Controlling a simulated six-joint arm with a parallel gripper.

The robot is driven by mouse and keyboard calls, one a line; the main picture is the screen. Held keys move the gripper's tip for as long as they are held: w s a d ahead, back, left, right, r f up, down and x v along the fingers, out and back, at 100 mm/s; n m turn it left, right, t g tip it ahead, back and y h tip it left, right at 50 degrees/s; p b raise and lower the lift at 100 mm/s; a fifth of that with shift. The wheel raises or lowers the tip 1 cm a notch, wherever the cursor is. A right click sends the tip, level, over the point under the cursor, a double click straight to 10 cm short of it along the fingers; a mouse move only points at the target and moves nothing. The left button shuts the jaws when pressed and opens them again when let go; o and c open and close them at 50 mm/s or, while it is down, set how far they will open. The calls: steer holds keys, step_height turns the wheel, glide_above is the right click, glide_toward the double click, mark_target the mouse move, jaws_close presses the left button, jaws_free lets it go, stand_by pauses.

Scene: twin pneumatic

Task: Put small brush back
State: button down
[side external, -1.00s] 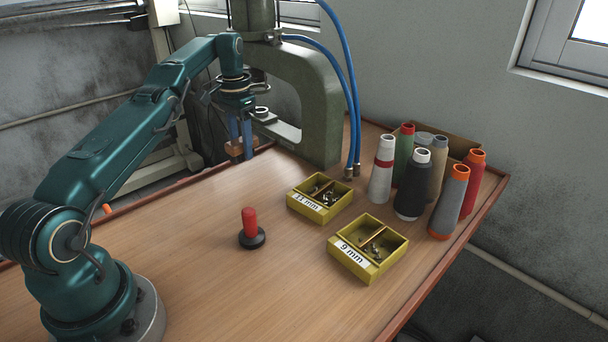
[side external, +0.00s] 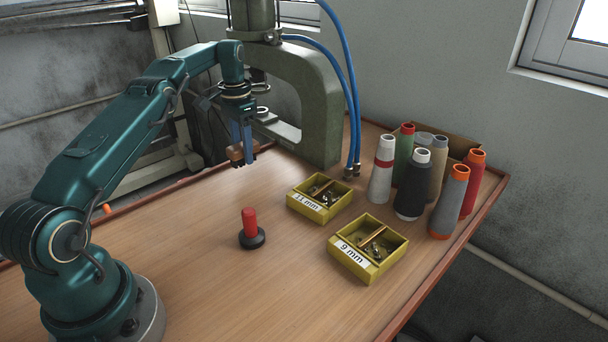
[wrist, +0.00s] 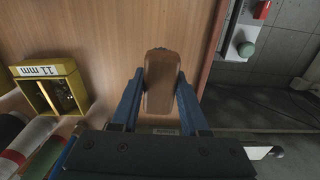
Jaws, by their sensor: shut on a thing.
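The small brush shows as a brown wooden block (wrist: 162,88) between the blue fingers of my gripper (wrist: 160,76) in the wrist view. My gripper is shut on it, one finger on each side. In the side view, my gripper (side external: 243,150) holds the brush (side external: 236,153) above the far left part of the table, in front of the green press. Its bristles cannot be made out. The gap between brush and table is hard to judge.
A green press (side external: 322,100) with blue hoses stands behind. A red-handled tool (side external: 250,228) stands mid-table. Yellow boxes marked 11 mm (side external: 318,212) and 9 mm (side external: 366,264) sit right of it, with several thread cones (side external: 412,195) beyond. The front table is clear.

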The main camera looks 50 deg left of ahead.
steer(key=shift+d+f, duration=0.1)
steer(key=shift+d, duration=0.05)
steer(key=shift+s+d+m, duration=0.2)
steer(key=shift+d+m, duration=0.45)
steer(key=shift+m, duration=0.05)
steer(key=s+d+r+m, duration=0.35)
steer(key=s+d, duration=0.25)
steer(key=d, duration=0.3)
steer(key=s+d+r+m, duration=0.35)
steer(key=s+d, duration=0.25)
steer(key=d, duration=0.3)
glide_above(295, 283)
step_height(295, 283, down, 7)
steer(key=shift+r, duration=0.1)
steer(key=shift+f, duration=2.05)
